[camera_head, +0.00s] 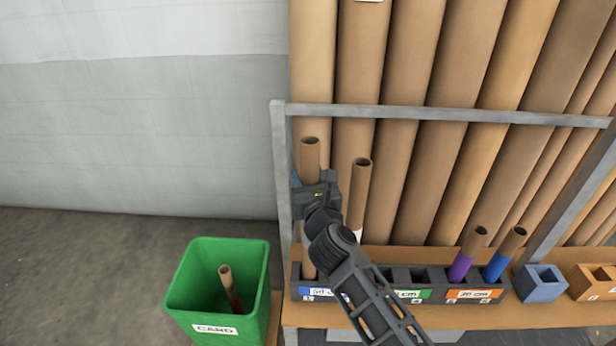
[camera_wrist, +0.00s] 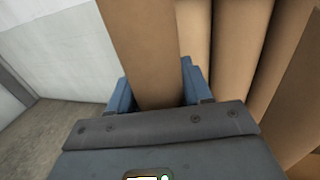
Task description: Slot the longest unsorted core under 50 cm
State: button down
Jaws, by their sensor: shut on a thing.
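My gripper (camera_head: 312,184) is shut on a plain brown cardboard core (camera_head: 310,155), held upright at the left end of the rack (camera_head: 427,299). The core's lower part (camera_head: 308,262) shows below my gripper, down at the leftmost slot behind the blue "50 c…" label; I cannot tell how deep it sits. In the wrist view the core (camera_wrist: 148,50) stands between the blue fingers (camera_wrist: 155,92). A second core (camera_head: 360,185) with a white band stands just right. Purple-banded (camera_head: 468,256) and blue-banded (camera_head: 504,256) cores stand in the orange-labelled section. The green-labelled section shows empty slots.
A green bin (camera_head: 188,298) marked CARD, at lower left, holds one core (camera_head: 230,288). Blue (camera_head: 541,284) and orange (camera_head: 592,283) open boxes stand right of the rack. A grey frame (camera_head: 450,115) and tall brown rolls (camera_head: 400,160) stand behind. My arm hides part of the rack.

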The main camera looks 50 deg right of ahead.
jog(key=shift+f+b, duration=1.95)
jog(key=shift+f, duration=0.45)
jog(key=shift+c, duration=2)
grip_release()
jog(key=v, duration=0.8)
jog(key=shift+b, duration=0.3)
jog(key=s+a+r+m+y, duration=0.1)
jog(key=s+a+m+y, duration=0.2)
jog(key=s+a+m, duration=0.3)
jog(key=s+a+r+m+y, duration=0.2)
jog(key=s+a+m+y, duration=0.2)
jog(key=s+m, duration=0.9)
jog(key=s+a+r+m+y+p, duration=0.1)
jog(key=s+a+m+y, duration=0.2)
jog(key=s+a+m, duration=0.6)
jog(key=s, duration=0.4)
jog(key=shift+s+r+m+y, duration=0.2)
jog(key=shift+m+y, duration=0.1)
jog(key=shift+y, duration=0.1)
